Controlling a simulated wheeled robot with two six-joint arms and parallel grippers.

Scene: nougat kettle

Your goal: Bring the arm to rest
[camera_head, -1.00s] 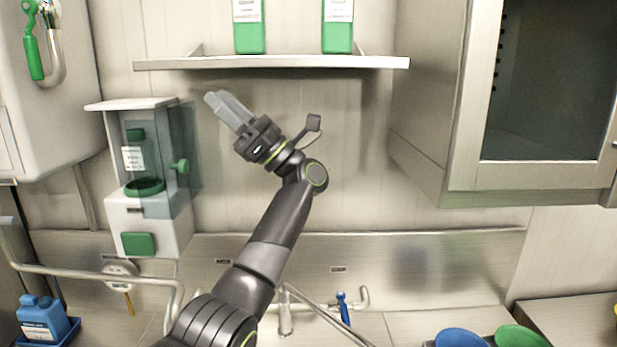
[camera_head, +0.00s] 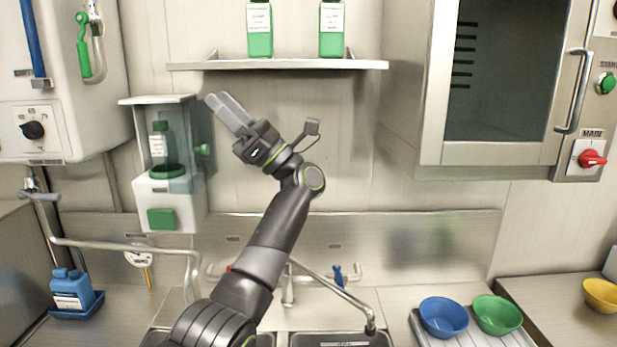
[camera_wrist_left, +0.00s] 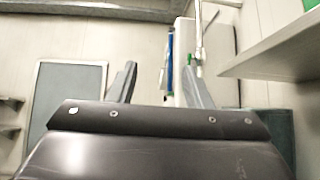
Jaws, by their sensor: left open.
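My left gripper (camera_head: 228,113) is raised in front of the back wall, just below the wall shelf and right of the white dispenser. Its fingers point up and to the left. In the left wrist view the two fingers of the gripper (camera_wrist_left: 160,85) stand wide apart with nothing between them, so it is open and empty. My left arm rises from the bottom of the head view, over the sink area. My right gripper does not show.
A wall shelf (camera_head: 290,65) holds a green bottle (camera_head: 260,30) and another green bottle (camera_head: 332,30). The dispenser (camera_head: 165,205) is close at left. A cabinet (camera_head: 480,152) hangs at right. Below are a faucet (camera_head: 335,285), a blue bowl (camera_head: 443,317) and a green bowl (camera_head: 497,315).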

